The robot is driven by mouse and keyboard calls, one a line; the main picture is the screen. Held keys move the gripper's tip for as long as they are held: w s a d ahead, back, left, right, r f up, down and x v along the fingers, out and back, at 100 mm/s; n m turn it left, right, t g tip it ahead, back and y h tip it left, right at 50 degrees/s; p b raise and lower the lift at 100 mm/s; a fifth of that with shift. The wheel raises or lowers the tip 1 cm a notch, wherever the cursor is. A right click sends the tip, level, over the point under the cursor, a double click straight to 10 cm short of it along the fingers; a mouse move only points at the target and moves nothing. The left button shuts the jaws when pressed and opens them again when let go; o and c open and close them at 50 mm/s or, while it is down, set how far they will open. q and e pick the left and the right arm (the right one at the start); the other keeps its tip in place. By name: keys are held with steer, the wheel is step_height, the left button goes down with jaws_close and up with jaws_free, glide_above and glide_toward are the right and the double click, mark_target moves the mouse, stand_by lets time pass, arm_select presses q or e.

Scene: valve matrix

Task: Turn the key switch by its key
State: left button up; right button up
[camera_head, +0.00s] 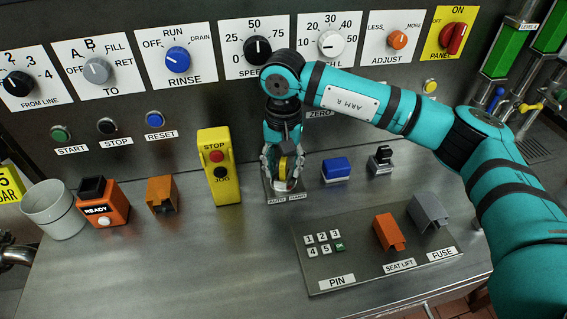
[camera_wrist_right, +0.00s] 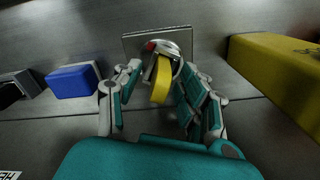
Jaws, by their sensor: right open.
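The key switch is a small grey plate (camera_head: 283,197) with a round metal lock, low at the panel's foot. Its label reads "AUTO" on the left; the rest is partly hidden. A yellow key (camera_wrist_right: 161,79) stands out from the lock (camera_wrist_right: 167,50) in the right wrist view. My right gripper (camera_head: 283,165) points down over the switch in the head view. In the wrist view its open fingers (camera_wrist_right: 158,88) are on either side of the yellow key. Contact with the key cannot be told. My left gripper is not in view.
A yellow STOP/JOG box (camera_head: 219,168) stands close to the left of the switch. A blue block (camera_head: 336,169) and a black stamp-like control (camera_head: 380,160) stand to the right. A keypad plate (camera_head: 332,272) lies in front. The metal counter at front left (camera_head: 150,270) is clear.

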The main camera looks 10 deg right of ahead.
step_height(320, 180, up, 12)
step_height(320, 180, up, 6)
steer(key=p, duration=0.4)
glide_above(283, 159)
stand_by(0.6)
